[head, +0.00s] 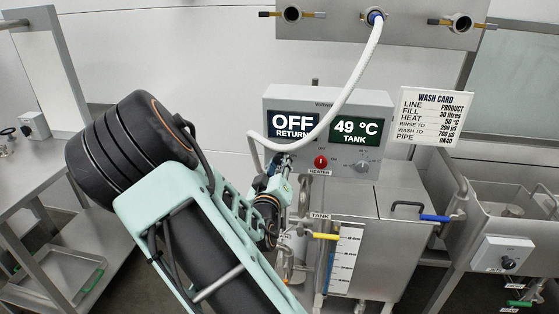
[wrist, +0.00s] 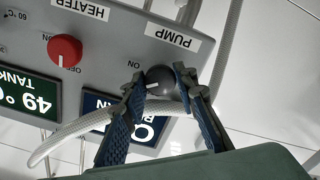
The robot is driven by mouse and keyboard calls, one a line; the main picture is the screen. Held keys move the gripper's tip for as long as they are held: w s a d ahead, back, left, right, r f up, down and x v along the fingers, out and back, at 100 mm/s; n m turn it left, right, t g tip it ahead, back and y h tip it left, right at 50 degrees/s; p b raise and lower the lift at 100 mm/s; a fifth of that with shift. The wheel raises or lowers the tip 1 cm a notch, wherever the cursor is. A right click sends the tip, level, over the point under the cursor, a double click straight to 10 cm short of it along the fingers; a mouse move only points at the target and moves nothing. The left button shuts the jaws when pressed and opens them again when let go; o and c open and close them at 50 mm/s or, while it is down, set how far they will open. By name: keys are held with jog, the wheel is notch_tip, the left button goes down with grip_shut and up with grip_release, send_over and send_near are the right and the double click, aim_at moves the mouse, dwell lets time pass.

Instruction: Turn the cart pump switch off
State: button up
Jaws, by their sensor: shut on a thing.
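The pump switch (wrist: 161,76) is a dark round knob below the PUMP label (wrist: 173,34) in the upside-down wrist view. My gripper (wrist: 160,80) has one finger on each side of the knob and is shut on it. A short white mark shows at the knob's lower left, and the word ON is printed to its left. The OFF marking is hidden. In the head view my gripper (head: 283,163) is at the lower left of the grey control box (head: 350,98), and hides the knob. The box's display (head: 293,123) reads OFF RETURN.
A white hose (head: 362,62) hangs from the wall port across the box and passes close to my fingers (wrist: 75,130). The red heater knob (head: 321,162) is close on the right. A tank display (head: 355,130) reads 49 °C. Another switch box (head: 503,254) is far right.

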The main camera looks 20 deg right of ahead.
jog(key=n+p, duration=0.1)
jog(key=n, duration=0.2)
jog(key=n+p, duration=0.1)
jog(key=n, duration=0.1)
jog(key=shift+r+n, duration=0.2)
jog(key=shift+n, duration=0.2)
jog(key=n+p, duration=0.2)
jog(key=n, duration=0.3)
jog(key=shift+n, duration=0.3)
jog(key=o, duration=1.2)
jog(key=shift+c, duration=0.2)
jog(key=shift+f, duration=0.1)
jog(key=v, duration=0.7)
jog(key=shift+s, duration=0.2)
